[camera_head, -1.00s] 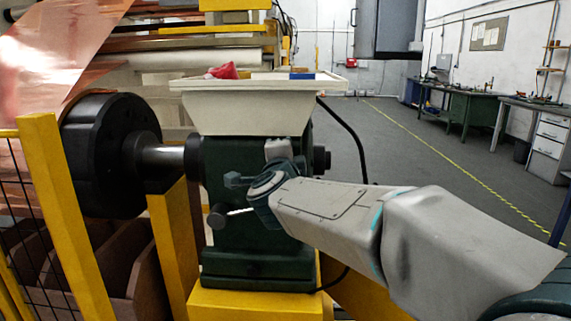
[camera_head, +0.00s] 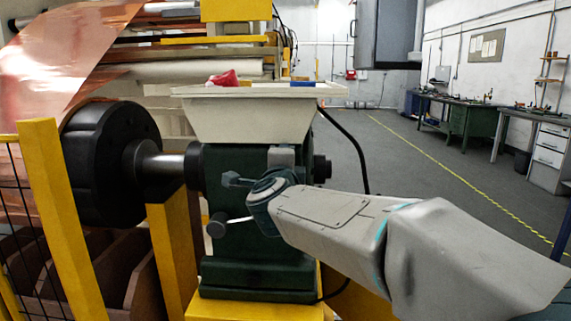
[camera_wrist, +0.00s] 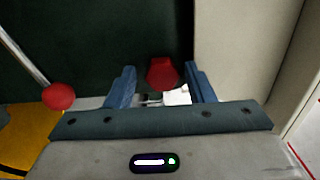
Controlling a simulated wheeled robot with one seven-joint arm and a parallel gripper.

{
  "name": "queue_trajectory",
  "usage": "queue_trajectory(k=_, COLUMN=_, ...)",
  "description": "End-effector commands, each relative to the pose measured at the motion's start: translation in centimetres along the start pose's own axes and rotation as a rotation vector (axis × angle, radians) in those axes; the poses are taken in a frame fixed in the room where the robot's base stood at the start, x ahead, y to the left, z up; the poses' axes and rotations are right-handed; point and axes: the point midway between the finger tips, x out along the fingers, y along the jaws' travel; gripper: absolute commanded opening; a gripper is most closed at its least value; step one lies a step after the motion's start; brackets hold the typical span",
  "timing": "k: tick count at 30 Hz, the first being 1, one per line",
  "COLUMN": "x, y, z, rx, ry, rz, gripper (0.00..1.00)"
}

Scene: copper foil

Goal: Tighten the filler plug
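The dark green gearbox housing (camera_head: 225,270) stands in the middle of the head view, under a pale tray. In the wrist view, a red faceted plug (camera_wrist: 162,73), which looks like the filler plug, shows against dark green. My gripper (camera_wrist: 160,70) has its two blue fingers apart, one on each side of the plug, with gaps between plug and fingers. How deep the fingers reach around it is unclear. A small white piece (camera_wrist: 177,96) shows below the plug.
A lever with a red ball knob (camera_wrist: 58,96) is left of my fingers in the wrist view. The pale tray (camera_head: 250,115) overhangs the housing. A black roller flange (camera_head: 100,165) and yellow guard post (camera_head: 60,220) stand left. Open floor (camera_head: 400,165) lies right.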

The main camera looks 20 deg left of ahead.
Motion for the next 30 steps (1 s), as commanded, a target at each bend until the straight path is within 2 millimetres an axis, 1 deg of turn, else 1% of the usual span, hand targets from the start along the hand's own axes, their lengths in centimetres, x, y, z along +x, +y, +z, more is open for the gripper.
queue_trajectory(k=8, x=0.0, y=-0.1, z=-0.3, rx=-0.001, ry=0.005, rz=-0.003, gripper=0.52)
queue_trajectory(k=11, x=-0.3, y=-0.2, z=-0.3, rx=-0.001, ry=0.005, rz=-0.004, gripper=0.52)
queue_trajectory(k=13, x=-1.0, y=-0.2, z=-0.2, rx=-0.001, ry=0.004, rz=-0.003, gripper=0.52)
queue_trajectory(k=17, x=-3.3, y=-0.3, z=-0.2, rx=-0.001, ry=0.003, rz=-0.005, gripper=0.52)
queue_trajectory(k=21, x=-6.5, y=-0.3, z=-0.2, rx=-0.002, ry=0.002, rz=-0.005, gripper=0.52)
queue_trajectory(k=27, x=-10.6, y=-0.3, z=-0.1, rx=-0.001, ry=0.001, rz=-0.004, gripper=0.52)
queue_trajectory(k=30, x=-12.1, y=-0.2, z=-0.1, rx=-0.001, ry=0.002, rz=-0.004, gripper=0.52)
